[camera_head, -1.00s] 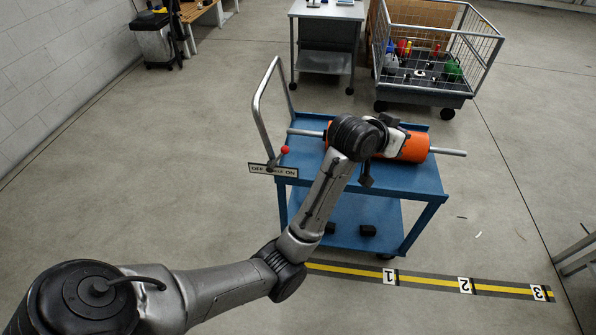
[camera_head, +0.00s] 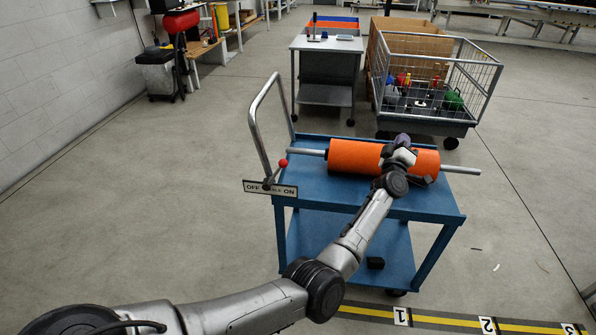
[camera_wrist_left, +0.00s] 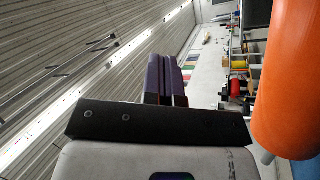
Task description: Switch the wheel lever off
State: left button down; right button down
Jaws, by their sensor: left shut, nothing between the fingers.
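The wheel lever is a short rod with a red knob (camera_head: 283,163) at the left end of the blue cart (camera_head: 318,191). It rises above a label plate (camera_head: 270,188) reading OFF on the left and ON on the right. The knob leans right, toward the ON side. My left gripper (camera_head: 402,139) is at the orange roller, well right of the lever, with its fingers pointing away. Its purple fingers (camera_wrist_left: 167,79) are together and empty in the left wrist view. Whether it touches the roller is unclear. My right gripper is out of view.
The orange roller (camera_head: 352,156) lies across the cart top on a metal shaft and also shows close at right in the left wrist view (camera_wrist_left: 285,85). A bent metal handle (camera_head: 256,128) rises beside the lever. A wire cart (camera_head: 430,122) stands behind. Floor left of the cart is clear.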

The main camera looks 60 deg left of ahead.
pick_arm(q)
jog(key=s+a+f+n+g+y, duration=0.1)
jog(key=s+f+n+g+y, duration=0.2)
jog(key=s+n+g, duration=0.2)
jog(key=s+a+f+n+g+y, duration=0.1)
jog(key=s+f+n+g+y, duration=0.2)
jog(key=g, duration=0.7)
jog(key=s+a+f+n+g+y, duration=0.1)
jog(key=s+f+n+g+y, duration=0.2)
jog(key=s+n+g, duration=0.4)
jog(key=shift+s+a+f+n+g, duration=0.2)
jog(key=shift+f+n+g, duration=0.1)
jog(key=shift+n, duration=0.7)
jog(key=shift+s+a+f+n+g, duration=0.1)
jog(key=shift+s+f+n+g, duration=0.15)
jog(key=shift+n, duration=0.75)
jog(key=s+d+n+g+h, duration=0.2)
jog(key=s+n+g, duration=0.3)
jog(key=g, duration=0.3)
jog(key=shift+s+d+n+h, duration=0.35)
jog(key=shift+n+h, duration=0.15)
jog(key=shift+h, duration=0.2)
jog(key=shift+a, duration=0.1)
